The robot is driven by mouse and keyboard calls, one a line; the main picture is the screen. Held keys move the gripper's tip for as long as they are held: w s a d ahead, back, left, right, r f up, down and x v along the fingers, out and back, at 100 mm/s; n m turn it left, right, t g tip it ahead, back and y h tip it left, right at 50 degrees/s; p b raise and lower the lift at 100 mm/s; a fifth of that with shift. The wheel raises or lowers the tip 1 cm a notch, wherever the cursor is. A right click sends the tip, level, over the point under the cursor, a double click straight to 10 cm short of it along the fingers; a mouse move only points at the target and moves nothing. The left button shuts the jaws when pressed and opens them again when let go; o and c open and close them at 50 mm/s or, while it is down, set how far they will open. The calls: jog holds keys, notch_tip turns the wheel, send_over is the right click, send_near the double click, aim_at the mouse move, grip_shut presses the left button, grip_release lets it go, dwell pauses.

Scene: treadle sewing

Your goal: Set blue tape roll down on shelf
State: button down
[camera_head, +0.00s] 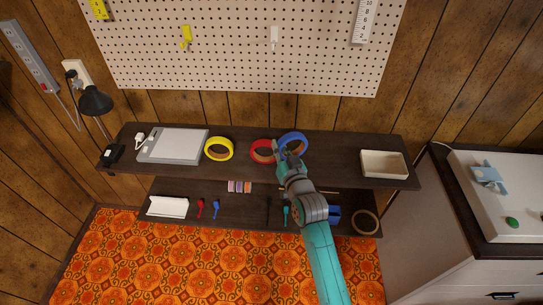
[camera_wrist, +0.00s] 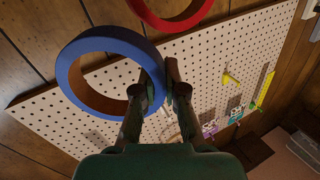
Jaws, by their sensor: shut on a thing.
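The blue tape roll (camera_head: 293,134) is at the upper dark shelf (camera_head: 335,153), just right of the red tape roll (camera_head: 261,144). My gripper (camera_head: 288,151) is shut on the blue roll's rim. In the wrist view, the blue roll (camera_wrist: 70,80) is a large ring held at one side between the fingertips (camera_wrist: 168,88). The red roll (camera_wrist: 150,18) shows at the top edge there, apart from the blue one. I cannot tell whether the blue roll touches the shelf. My gripper and arm hide part of the shelf front.
A yellow tape roll (camera_head: 219,149) and a grey flat device (camera_head: 173,146) stand to the left on the upper shelf. A cream tray (camera_head: 384,164) is at its right end. The shelf between my gripper and the tray is clear. A pegboard (camera_head: 240,60) is behind.

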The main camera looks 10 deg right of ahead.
jog(key=shift+f, duration=3.1)
jog(key=shift+f, duration=0.1)
jog(key=c, duration=1.2)
grip_release()
jog(key=shift+c, duration=0.2)
jog(key=s+d, duration=0.1)
jog(key=s, duration=1.1)
